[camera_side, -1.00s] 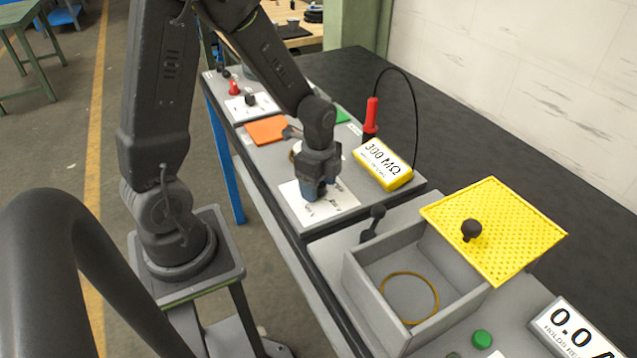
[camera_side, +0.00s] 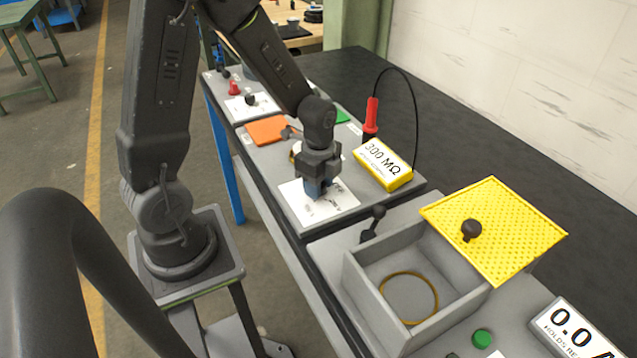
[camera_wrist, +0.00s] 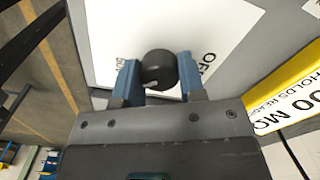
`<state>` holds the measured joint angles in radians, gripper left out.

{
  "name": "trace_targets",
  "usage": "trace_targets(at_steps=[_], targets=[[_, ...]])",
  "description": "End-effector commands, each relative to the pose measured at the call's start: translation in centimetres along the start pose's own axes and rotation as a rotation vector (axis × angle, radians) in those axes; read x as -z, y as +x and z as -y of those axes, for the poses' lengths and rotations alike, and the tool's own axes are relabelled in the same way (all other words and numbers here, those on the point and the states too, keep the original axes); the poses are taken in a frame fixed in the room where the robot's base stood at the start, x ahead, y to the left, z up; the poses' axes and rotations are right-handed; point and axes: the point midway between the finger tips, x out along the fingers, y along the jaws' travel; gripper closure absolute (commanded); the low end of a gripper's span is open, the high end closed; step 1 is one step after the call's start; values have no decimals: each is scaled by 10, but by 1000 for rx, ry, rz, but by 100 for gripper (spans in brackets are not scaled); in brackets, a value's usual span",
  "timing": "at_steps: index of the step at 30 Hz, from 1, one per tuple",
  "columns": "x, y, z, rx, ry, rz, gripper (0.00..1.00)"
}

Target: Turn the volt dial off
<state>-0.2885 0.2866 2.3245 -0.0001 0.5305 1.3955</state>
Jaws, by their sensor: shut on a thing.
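The volt dial is a round black knob (camera_wrist: 159,70) on a white plate (camera_wrist: 205,25) with printed labels, one of which reads "OFF" in the wrist view. A pale mark shows on the knob's lower part. My gripper (camera_wrist: 157,78) has its two blue fingers on either side of the knob and is shut on it. In the side view my gripper (camera_side: 317,188) points down over the white plate (camera_side: 338,200), and the fingers hide the knob there. Part of the lettering is cut off or covered by the fingers.
A yellow meter (camera_side: 384,164) reading "300 MΩ" stands right of the plate, with a red probe (camera_side: 371,115) behind it. An orange pad (camera_side: 267,130) lies behind. A grey open box (camera_side: 365,290) with a yellow perforated lid (camera_side: 500,225) stands in front.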

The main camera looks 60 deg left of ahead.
Motion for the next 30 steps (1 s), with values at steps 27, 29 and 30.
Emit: trace_targets(at_steps=[27,29,30], targets=[[0,-1,0,1,-746,0,87],[0,-1,0,0,-803,0,87],[0,-1,0,0,-841,0,87]])
